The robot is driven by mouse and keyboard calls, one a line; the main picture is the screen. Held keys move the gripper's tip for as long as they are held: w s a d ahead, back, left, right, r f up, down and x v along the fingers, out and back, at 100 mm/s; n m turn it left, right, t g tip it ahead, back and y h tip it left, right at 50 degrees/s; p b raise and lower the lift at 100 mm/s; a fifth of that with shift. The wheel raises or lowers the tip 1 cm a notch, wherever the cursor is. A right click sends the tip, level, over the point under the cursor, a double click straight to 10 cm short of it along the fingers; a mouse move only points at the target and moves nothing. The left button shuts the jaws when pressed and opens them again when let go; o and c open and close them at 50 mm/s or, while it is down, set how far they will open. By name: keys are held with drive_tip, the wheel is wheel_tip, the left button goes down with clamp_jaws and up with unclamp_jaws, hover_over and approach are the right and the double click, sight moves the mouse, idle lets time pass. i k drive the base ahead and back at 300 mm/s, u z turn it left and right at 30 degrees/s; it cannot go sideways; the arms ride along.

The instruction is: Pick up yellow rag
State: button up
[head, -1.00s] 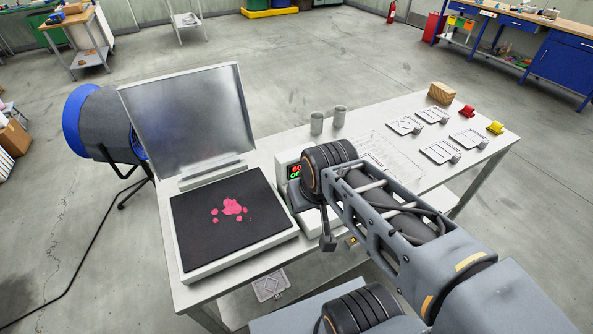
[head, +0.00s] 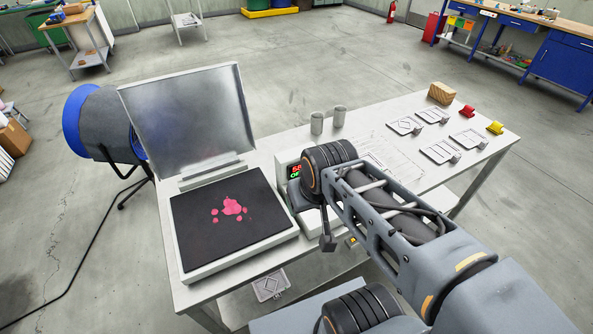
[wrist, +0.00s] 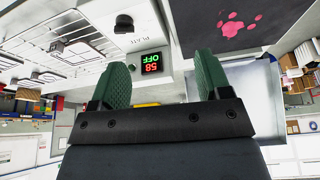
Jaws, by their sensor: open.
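The yellow rag (head: 495,128) is a small crumpled piece at the far right end of the light table in the head view. A red rag (head: 467,111) lies a little behind and left of it. I cannot make out the yellow rag in the wrist view. My gripper (wrist: 160,75) shows in the wrist view with two green fingers spread wide and nothing between them. It is near the control box, well away from the yellow rag. In the head view my own arm hides its fingers.
The press with a black bed (head: 190,247) and raised metal lid (head: 190,115) stands on the left. A control box with a lit display (head: 294,172) sits beside it. Two grey cylinders (head: 317,123), several flat plates (head: 404,125) and a wooden block (head: 441,93) occupy the table.

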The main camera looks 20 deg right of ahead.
sight(495, 127)
drive_tip(key=z, duration=2.1)
